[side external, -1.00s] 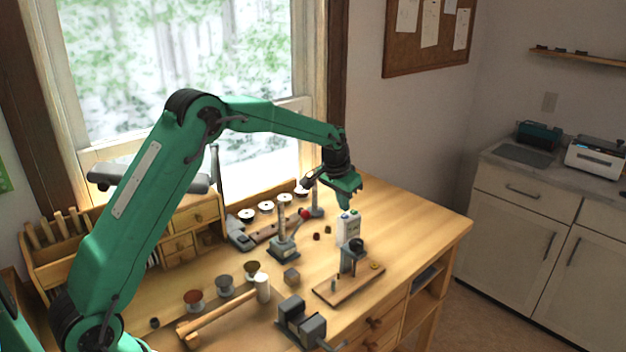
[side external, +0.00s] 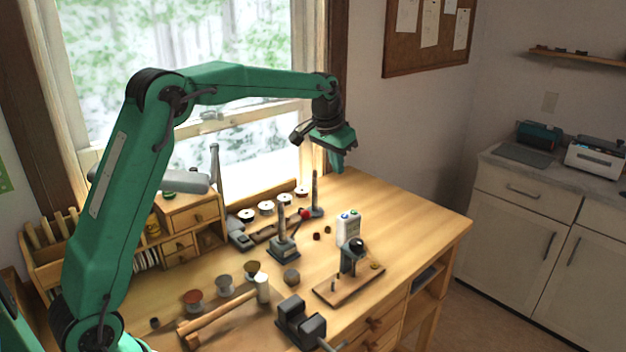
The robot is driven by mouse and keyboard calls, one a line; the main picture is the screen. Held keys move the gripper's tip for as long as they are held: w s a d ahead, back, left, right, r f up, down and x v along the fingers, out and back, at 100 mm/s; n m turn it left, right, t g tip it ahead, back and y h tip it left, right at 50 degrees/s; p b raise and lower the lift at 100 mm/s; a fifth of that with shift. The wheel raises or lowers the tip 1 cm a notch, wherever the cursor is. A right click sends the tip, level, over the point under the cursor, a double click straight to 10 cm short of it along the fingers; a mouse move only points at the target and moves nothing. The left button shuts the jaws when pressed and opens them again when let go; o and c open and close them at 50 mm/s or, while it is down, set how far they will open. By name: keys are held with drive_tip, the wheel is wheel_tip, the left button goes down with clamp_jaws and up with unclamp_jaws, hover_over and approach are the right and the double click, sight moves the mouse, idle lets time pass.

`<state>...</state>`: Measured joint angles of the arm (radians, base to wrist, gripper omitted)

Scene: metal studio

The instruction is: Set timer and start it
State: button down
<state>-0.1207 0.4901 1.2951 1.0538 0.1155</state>
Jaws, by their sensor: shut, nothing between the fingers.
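The timer appears to be the small white box (side external: 348,228) with blue and green buttons on top, standing upright on the right part of the wooden bench. Its display is too small to read. My green gripper (side external: 337,168) is shut and empty. It hangs in the air above and behind the box, clear of it, with fingers pointing down.
A small stand on a wooden board (side external: 350,285) is just in front of the white box. Two posts on bases (side external: 284,240) stand to the left. The bench's right end is clear.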

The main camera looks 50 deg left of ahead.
drive_tip(key=shift+r, duration=0.1)
idle(0.4)
drive_tip(key=shift+r, duration=0.2)
drive_tip(key=shift+f, duration=0.15)
approach(345, 215)
drive_tip(key=x, duration=0.5)
drive_tip(key=shift+w, duration=0.35)
drive_tip(key=shift+f, duration=0.7)
